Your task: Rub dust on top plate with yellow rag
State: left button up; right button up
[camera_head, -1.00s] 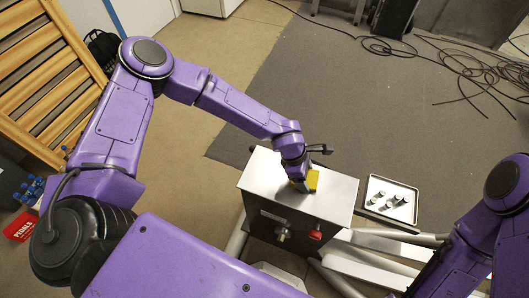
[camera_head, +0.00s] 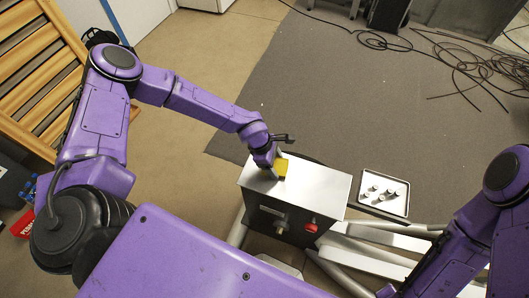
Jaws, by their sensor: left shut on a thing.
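The top plate (camera_head: 318,192) is the bare metal top of a box-shaped machine in the lower middle of the head view. The yellow rag (camera_head: 282,167) is at the plate's far left part. My left gripper (camera_head: 277,172) points down over that part, shut on the yellow rag. The rag appears to be at the plate surface, though contact is hard to tell. The gripper hides part of the rag. No dust can be made out on the plate at this size. My right arm shows at the lower right, but its gripper is out of view.
A tray (camera_head: 404,208) with several small metal parts lies right of the machine. A red knob (camera_head: 311,227) is on the machine's front. Pale tubes (camera_head: 375,262) spread out at the lower right. Black cables (camera_head: 470,70) lie on the grey mat. A wooden slatted piece (camera_head: 35,75) stands at left.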

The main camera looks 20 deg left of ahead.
pick_arm(q)
jog(key=a+p, duration=0.1)
jog(key=a, duration=0.2)
jog(key=shift+s+a, duration=0.15)
notch_tip(320, 180, up, 3)
jog(key=shift+f+p, duration=0.15)
jog(key=shift+p, duration=0.6)
jog(key=shift+r+p, duration=2.05)
jog(key=shift+r, duration=0.65)
jog(key=shift+f, duration=0.1)
